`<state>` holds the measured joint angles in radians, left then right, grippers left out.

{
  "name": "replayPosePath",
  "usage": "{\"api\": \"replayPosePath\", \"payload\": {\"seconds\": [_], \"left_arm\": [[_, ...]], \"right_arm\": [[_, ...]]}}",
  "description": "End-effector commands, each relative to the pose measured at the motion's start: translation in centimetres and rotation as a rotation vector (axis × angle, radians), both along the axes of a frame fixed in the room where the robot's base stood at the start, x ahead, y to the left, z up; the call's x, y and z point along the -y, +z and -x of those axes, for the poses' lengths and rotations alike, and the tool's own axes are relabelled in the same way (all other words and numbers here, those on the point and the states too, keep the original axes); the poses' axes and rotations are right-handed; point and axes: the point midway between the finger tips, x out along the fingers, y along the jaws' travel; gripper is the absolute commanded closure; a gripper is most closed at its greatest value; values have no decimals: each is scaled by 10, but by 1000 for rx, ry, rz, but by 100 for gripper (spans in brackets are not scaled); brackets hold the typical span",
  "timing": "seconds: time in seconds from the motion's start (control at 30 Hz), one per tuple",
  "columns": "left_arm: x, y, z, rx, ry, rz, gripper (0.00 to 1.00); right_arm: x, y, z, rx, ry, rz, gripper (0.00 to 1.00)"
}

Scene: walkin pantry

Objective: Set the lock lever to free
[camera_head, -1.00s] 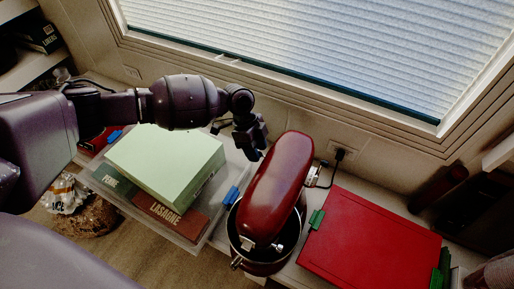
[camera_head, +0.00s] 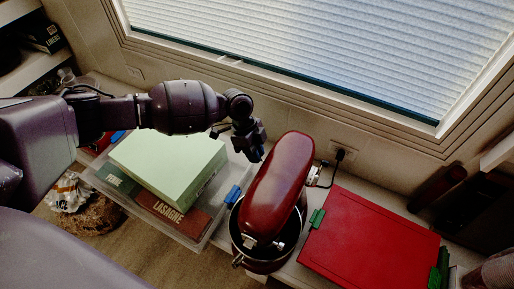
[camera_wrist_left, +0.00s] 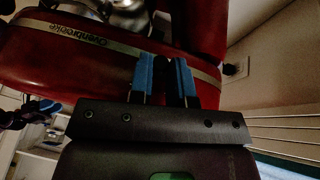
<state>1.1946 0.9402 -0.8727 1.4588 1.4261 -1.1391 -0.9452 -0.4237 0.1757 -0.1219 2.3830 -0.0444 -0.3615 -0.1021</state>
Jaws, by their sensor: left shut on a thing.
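The red stand mixer (camera_head: 281,178) stands on the counter with its head down over the metal bowl (camera_head: 238,238). Its red side with a pale lettered band (camera_wrist_left: 110,45) fills much of the left wrist view. My left gripper (camera_head: 256,152) is at the window-side left flank of the mixer head. In the left wrist view its two blue-tipped fingers (camera_wrist_left: 164,82) are close together against the mixer's side, with a dark narrow thing between them. This looks like the lock lever, mostly hidden by the fingers; its setting cannot be read.
A clear bin (camera_head: 207,236) with pasta boxes and a pale green box (camera_head: 170,160) stands left of the mixer. A red lidded box (camera_head: 372,243) with green clips is to the right. A plug and cord (camera_head: 340,154) are behind, below the window.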

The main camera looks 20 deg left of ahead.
Motion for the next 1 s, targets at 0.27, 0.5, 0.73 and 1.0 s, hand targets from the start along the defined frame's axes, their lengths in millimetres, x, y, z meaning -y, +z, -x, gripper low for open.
{"api": "replayPosePath", "payload": {"seconds": [0.27,0.5,0.73,1.0], "left_arm": [[0,-1,10,-5,-2,-1,100],[0,-2,11,-6,-3,0,64],[0,-1,10,-2,-2,-1,56],[-6,14,6,4,0,-1,56]], "right_arm": [[1,-5,5,-32,7,9,57],[1,-7,5,-32,8,9,57],[0,-4,4,-25,5,5,57],[-2,5,-1,-5,-8,-6,57]]}}
